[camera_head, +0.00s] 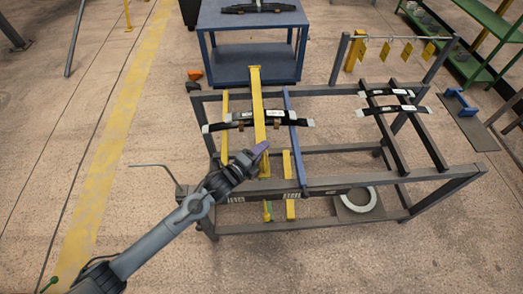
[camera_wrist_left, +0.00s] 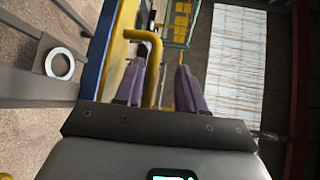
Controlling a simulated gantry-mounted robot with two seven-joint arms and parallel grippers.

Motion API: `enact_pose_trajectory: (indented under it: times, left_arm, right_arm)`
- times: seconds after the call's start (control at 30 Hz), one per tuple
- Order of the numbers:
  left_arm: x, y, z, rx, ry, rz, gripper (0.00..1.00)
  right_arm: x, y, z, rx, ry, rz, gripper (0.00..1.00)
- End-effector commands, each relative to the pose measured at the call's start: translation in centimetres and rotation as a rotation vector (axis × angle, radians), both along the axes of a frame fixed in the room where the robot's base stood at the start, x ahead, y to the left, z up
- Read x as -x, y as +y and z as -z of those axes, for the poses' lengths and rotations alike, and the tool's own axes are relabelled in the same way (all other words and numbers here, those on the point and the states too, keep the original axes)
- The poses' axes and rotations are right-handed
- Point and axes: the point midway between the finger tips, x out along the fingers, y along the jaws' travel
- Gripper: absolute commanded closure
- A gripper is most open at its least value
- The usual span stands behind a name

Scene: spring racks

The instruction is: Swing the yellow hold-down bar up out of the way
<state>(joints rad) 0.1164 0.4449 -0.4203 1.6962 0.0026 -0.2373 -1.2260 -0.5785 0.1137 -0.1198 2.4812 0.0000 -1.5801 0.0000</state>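The yellow hold-down bar (camera_head: 258,110) lies lengthwise over the dark leaf springs (camera_head: 229,122) in the left part of the rack, running from the back edge toward the front rail. My left gripper (camera_head: 261,151) is at the bar's near end, its purple fingers close to it. In the left wrist view a bent yellow tube (camera_wrist_left: 154,62), seemingly the bar's handle, stands between the two spread fingers of the left gripper (camera_wrist_left: 162,68), nearer the left one. The fingers look apart from each other, not closed on the tube. My right gripper is in neither view.
The dark rack frame (camera_head: 440,184) holds more springs (camera_head: 393,109) at right. A blue strip (camera_head: 293,140) stands beside the bar. A blue table (camera_head: 252,72) is behind, and a white ring (camera_head: 357,200) lies below.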

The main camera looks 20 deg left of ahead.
Motion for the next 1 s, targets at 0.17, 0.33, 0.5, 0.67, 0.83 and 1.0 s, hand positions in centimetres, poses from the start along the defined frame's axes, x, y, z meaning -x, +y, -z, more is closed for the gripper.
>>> enact_pose_trajectory:
  times: [0.17, 0.33, 0.5, 0.67, 0.83, 1.0]
  left_arm:
    - [-0.51, -0.35, -0.23, 0.004, -0.006, 0.003, 0.64]
    - [-0.49, -0.33, -0.22, 0.003, -0.005, 0.002, 0.64]
    - [-0.48, -0.3, -0.21, 0.003, -0.005, 0.002, 0.81]
    - [-0.47, -0.3, -0.2, 0.003, -0.005, 0.002, 1.0]
    - [-0.46, -0.3, -0.2, 0.003, -0.005, 0.002, 1.0]
    - [-0.51, -0.38, -0.45, 0.005, -0.003, 0.003, 1.0]
  right_arm:
    - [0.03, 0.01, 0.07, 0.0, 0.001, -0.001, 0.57]
    - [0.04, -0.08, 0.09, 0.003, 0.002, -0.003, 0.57]
    - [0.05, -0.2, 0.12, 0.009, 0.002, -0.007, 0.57]
    - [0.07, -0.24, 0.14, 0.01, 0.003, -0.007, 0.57]
    - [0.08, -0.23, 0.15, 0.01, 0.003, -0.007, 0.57]
    - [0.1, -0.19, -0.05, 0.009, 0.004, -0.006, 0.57]
